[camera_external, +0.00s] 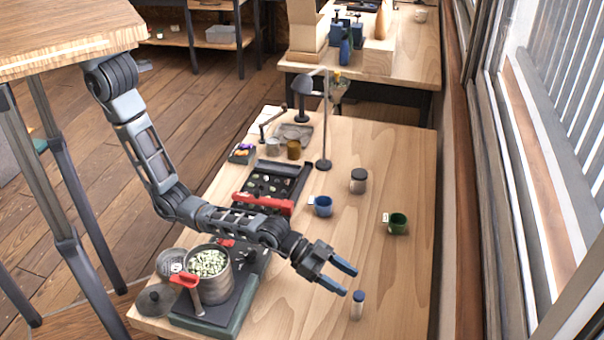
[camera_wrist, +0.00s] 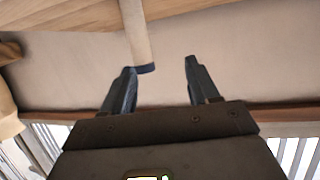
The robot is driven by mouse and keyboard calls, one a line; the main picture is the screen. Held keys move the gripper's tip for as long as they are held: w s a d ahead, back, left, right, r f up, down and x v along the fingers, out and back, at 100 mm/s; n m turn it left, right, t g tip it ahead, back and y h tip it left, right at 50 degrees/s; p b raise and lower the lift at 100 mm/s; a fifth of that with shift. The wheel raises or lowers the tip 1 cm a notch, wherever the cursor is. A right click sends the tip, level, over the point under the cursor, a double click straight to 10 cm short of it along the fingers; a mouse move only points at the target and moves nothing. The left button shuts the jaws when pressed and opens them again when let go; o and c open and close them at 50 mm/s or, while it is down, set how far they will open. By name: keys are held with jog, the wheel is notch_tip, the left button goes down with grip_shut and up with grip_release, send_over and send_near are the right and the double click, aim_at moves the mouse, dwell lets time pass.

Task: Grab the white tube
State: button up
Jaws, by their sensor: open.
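The white tube (camera_external: 357,308) stands upright near the front right part of the wooden table, with a dark blue cap on top. My gripper (camera_external: 349,281) is open and empty, its blue-grey fingers reaching toward the tube from the left, close to its cap. In the wrist view, the tube (camera_wrist: 136,32) enters from the top edge, its blue-capped end just ahead of the left fingertip. It lies left of the middle between the open fingers of my gripper (camera_wrist: 160,65). I cannot tell whether a finger touches it.
A pot of pale beans (camera_external: 209,263) with red-handled things stands at the front left. A blue cup (camera_external: 323,206), a lidded jar (camera_external: 358,181) and a green cup (camera_external: 398,223) stand farther back. The table around the tube is clear; a windowed wall (camera_external: 500,200) runs along the right.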

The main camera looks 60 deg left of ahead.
aim_at(357, 306)
jog(key=d, duration=0.1)
jog(key=s+d+f, duration=0.1)
jog(key=shift+d+g, duration=0.3)
jog(key=shift+d, duration=0.1)
jog(key=shift+x, duration=3.05)
jog(key=shift+f, duration=0.1)
jog(key=shift+c, duration=0.4)
jog(key=c, duration=0.9)
